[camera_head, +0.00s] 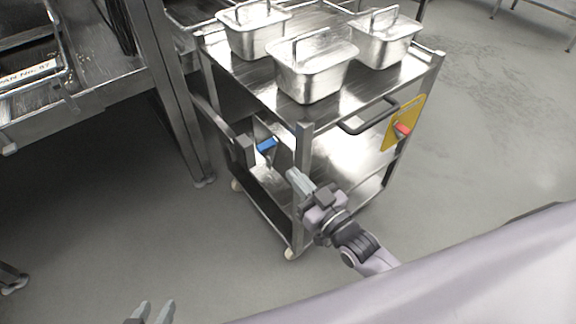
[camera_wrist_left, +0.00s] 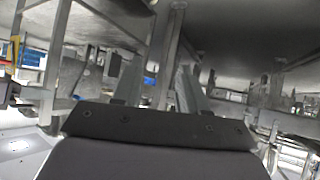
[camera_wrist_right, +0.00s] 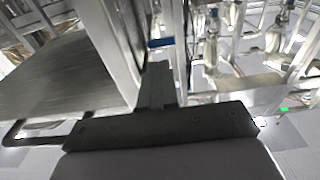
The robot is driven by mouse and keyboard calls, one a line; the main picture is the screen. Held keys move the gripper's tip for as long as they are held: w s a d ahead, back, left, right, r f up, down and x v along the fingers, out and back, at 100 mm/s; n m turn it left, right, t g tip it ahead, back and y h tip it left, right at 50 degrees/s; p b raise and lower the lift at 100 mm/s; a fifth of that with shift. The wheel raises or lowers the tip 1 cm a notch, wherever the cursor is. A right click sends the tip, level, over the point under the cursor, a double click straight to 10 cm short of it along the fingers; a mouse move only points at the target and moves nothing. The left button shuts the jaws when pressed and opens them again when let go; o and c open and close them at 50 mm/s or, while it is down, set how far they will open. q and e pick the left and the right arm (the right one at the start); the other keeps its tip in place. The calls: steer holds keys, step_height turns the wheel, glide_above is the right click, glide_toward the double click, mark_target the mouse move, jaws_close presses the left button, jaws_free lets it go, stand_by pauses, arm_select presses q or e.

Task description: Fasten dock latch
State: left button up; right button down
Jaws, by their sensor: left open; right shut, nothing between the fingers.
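A blue handle (camera_head: 266,145), which looks like the dock latch, sits low on the left side of a metal cart (camera_head: 300,134), near a dark bar beside a bench. My right gripper (camera_head: 293,176) is shut and empty by the cart's near corner post, a little below and right of the blue handle. In the right wrist view the blue handle (camera_wrist_right: 161,42) shows just beyond the shut fingertips (camera_wrist_right: 158,66); I cannot tell whether they touch. My left gripper (camera_head: 155,306) is open and empty at the bottom left, far from the handle.
Several lidded metal pans, one in front (camera_head: 312,82), stand on the cart top. A yellow plate (camera_head: 403,122) with a red piece (camera_head: 403,130) is on the cart's right side. A metal bench (camera_head: 110,92) stands to the left. Grey floor is open at the right.

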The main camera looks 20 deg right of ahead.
steer(key=v, duration=0.6)
steer(key=shift+s+d, duration=0.1)
steer(key=shift+s, duration=0.05)
